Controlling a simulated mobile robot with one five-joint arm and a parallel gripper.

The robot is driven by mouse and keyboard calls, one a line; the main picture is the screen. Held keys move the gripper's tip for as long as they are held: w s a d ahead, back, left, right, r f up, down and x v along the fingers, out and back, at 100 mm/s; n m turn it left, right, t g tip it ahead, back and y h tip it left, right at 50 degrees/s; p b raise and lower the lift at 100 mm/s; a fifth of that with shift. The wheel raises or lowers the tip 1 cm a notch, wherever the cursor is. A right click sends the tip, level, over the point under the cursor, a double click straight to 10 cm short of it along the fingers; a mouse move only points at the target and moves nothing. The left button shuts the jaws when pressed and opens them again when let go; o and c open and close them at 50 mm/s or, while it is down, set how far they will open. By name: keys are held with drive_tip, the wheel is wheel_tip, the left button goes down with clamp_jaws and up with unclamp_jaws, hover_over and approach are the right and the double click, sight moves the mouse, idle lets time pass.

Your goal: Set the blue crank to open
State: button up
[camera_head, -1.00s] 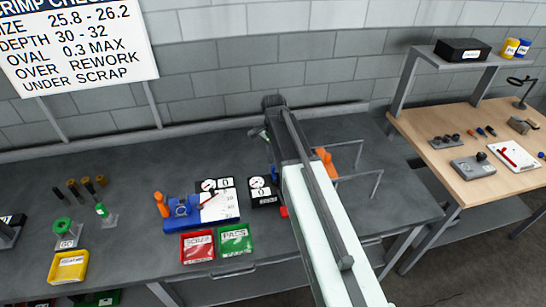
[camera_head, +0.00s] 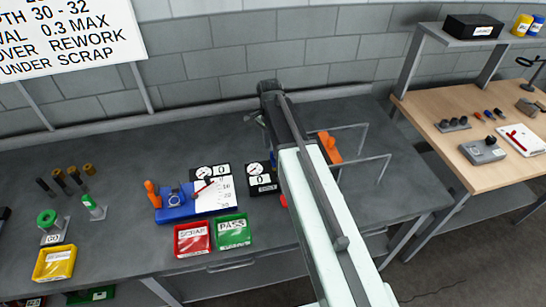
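A blue fixture (camera_head: 178,205) stands on the dark grey bench, with an upright orange handle (camera_head: 152,193) at its left and a white scale plate (camera_head: 214,194) with a red pointer at its right. I cannot make out for sure which part is the blue crank or how it is set; a bit of blue by my arm is mostly covered. My arm reaches over the bench from the lower right, right of the fixture and apart from it. Its far end shows near the back of the bench. My gripper's fingers are hidden behind the arm or too small to tell.
Two black dial gauges (camera_head: 262,178) stand behind and right of the fixture. A red SCRAP bin (camera_head: 193,240) and a green PASS bin (camera_head: 233,231) sit in front. An orange object (camera_head: 330,147) and grey wire frames (camera_head: 362,168) are right of my arm.

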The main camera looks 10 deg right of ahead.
sight(273, 160)
wheel_tip(273, 160, down, 2)
drive_tip(key=shift+f+b, duration=0.25)
drive_tip(key=shift+b, duration=0.35)
drive_tip(key=shift+r, duration=0.15)
drive_tip(key=shift+c, duration=0.4)
clamp_jaws()
